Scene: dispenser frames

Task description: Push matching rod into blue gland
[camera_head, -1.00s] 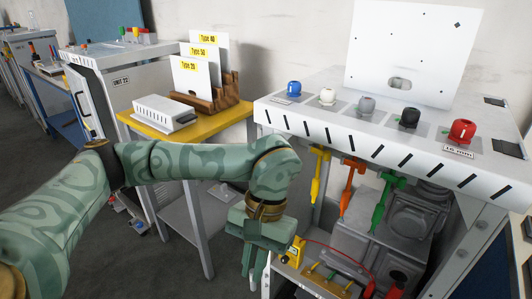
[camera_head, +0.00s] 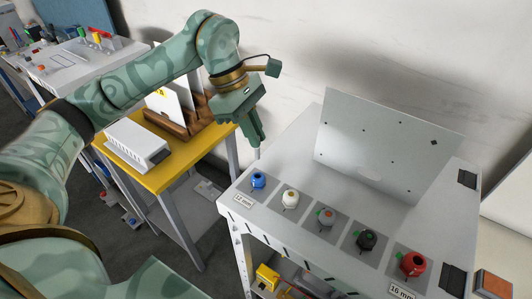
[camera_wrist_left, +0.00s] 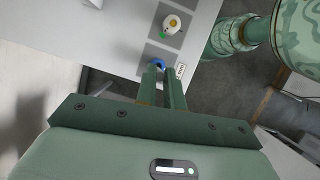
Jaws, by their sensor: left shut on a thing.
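The blue gland (camera_head: 258,181) stands at the left end of a row of glands on the white bench (camera_head: 287,150). In the left wrist view the blue gland (camera_wrist_left: 157,64) shows just beyond the fingertips, partly hidden by them. My left gripper (camera_head: 255,138) points down above and behind the blue gland in the head view. Its fingers (camera_wrist_left: 164,78) are close together, shut on a thin grey rod (camera_head: 258,151). Only a little of the rod shows below the fingertips. I cannot tell its exact size. The rod appears apart from the gland. My right gripper is not in view.
A cream gland (camera_head: 290,198), grey gland (camera_head: 327,217), black gland (camera_head: 366,240) and red gland (camera_head: 412,263) continue the row. A tilted white panel (camera_head: 380,150) stands behind them. A yellow table (camera_head: 180,160) with a white box (camera_head: 137,144) is at the left.

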